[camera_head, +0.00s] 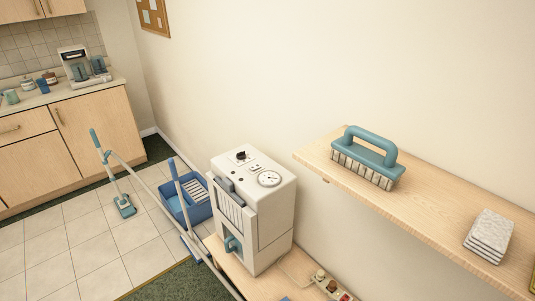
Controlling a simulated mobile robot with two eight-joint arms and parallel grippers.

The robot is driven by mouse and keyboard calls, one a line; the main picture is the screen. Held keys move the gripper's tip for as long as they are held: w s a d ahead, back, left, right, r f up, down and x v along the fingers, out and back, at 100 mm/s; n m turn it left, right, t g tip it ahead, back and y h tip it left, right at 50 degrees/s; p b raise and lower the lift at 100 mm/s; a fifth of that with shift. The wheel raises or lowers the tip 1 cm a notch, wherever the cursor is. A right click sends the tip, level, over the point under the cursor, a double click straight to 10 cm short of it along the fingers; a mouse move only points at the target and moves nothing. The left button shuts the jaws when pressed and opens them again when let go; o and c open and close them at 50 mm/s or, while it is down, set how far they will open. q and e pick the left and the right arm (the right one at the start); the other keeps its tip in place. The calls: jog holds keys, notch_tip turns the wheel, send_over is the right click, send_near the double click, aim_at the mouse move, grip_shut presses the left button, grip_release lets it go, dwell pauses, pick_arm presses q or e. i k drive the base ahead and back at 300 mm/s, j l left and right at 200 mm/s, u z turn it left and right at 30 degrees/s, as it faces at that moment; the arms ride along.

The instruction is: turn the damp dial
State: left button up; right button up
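A white box-shaped appliance (272,225) stands on a wooden surface at the middle of the head view. On its top are a small black knob (241,155), a few small switches (255,168) and a round white gauge (269,178) with a dark needle. No marking on the knob is readable. Neither of my grippers shows in the view, and nothing touches the knob.
A wooden shelf (440,232) on the right holds a blue-handled brush (368,160) and a stack of pads (489,236). A blue bucket (188,200) and long-handled cleaning tools (123,205) stand left of the appliance. The space above the appliance is clear.

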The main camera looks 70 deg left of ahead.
aim_at(242, 155)
jog(key=u, duration=2.5)
jog(key=i+j, duration=0.35)
jog(key=i, duration=0.2)
jog(key=i+j, duration=0.4)
jog(key=i+j+u, duration=0.1)
jog(key=i+j, duration=0.25)
jog(key=i, duration=0.3)
jog(key=i+j, duration=0.35)
jog(key=i, duration=0.15)
